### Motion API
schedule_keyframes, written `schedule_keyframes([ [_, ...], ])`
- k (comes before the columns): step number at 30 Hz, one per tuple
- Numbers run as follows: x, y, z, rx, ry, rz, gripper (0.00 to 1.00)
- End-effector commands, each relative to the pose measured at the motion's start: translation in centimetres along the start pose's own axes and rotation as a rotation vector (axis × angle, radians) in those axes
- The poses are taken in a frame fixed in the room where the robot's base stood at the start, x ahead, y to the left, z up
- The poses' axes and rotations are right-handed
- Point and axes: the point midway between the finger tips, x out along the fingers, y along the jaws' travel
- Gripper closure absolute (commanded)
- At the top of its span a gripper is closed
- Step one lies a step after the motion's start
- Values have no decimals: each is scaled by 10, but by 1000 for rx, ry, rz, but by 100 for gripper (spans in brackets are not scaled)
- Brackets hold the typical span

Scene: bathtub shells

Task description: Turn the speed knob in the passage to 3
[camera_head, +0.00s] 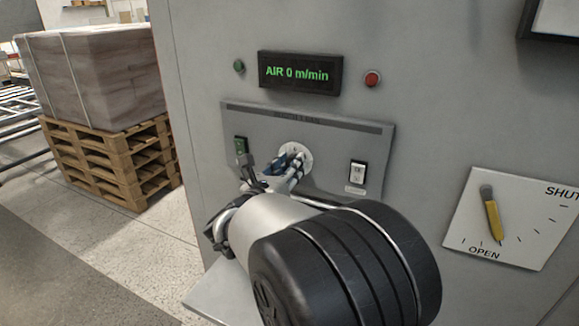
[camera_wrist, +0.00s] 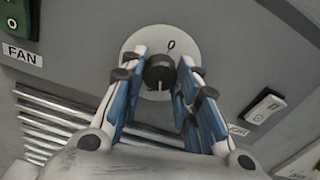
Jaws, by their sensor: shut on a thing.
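The speed knob (camera_wrist: 160,73) is a small black knob on a round white dial plate (camera_wrist: 147,37) with a "0" above it, seen in the wrist view. My gripper (camera_wrist: 158,78) has its two blue-lined fingers on either side of the knob, shut on it. In the head view my gripper (camera_head: 287,166) reaches the white dial (camera_head: 296,152) on the grey control panel, and the fingers hide the knob. The display (camera_head: 299,73) above reads "AIR 0 m/min" in green. The knob's other dial marks are hidden by the fingers.
A green switch (camera_head: 241,146), labelled FAN in the wrist view, sits left of the dial and a white rocker switch (camera_head: 357,173) right of it. A yellow lever (camera_head: 492,215) stands on a SHUT/OPEN plate further right. Boxes on stacked pallets (camera_head: 108,160) stand at the left.

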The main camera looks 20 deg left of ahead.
Motion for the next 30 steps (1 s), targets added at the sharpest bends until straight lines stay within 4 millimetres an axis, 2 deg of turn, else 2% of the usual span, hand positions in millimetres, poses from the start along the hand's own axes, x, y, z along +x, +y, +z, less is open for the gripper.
schedule_keyframes([
  [6, 0, 0, 0, 180, 0, 0, 95],
  [15, 0, 0, 0, 352, 0, 0, 95],
  [30, 0, 0, 0, 427, 0, 0, 95],
])
